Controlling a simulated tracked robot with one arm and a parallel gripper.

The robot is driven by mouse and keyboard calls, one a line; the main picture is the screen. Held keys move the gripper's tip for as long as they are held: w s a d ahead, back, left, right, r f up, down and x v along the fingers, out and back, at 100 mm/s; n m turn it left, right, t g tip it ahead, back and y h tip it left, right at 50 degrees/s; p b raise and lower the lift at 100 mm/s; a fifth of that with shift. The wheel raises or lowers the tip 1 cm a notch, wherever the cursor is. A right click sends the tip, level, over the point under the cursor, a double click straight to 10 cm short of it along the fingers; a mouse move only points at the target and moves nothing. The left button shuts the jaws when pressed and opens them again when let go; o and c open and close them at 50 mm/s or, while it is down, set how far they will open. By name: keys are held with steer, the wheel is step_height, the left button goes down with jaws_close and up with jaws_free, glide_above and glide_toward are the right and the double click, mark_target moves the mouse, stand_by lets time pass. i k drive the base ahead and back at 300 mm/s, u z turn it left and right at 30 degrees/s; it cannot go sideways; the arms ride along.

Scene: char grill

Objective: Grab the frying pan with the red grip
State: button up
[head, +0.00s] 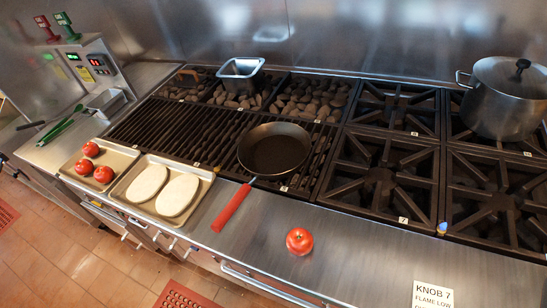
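The frying pan (273,152) is dark and round and sits on the right part of the char grill grate. Its red grip (231,208) points toward the front left, over the steel front ledge. Nothing covers the pan or its grip, and the pan looks empty. My gripper is not in the head view.
A tomato (299,241) sits on the steel ledge right of the red grip. A tray with two pale oval pieces (209,178) lies left of it. A lidded pot (503,105) stands on the right burners. A metal container (241,68) is at the back.

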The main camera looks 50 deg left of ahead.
mark_target(275, 150)
steer(key=u, duration=0.15)
steer(key=i, duration=0.9)
steer(key=z, duration=0.1)
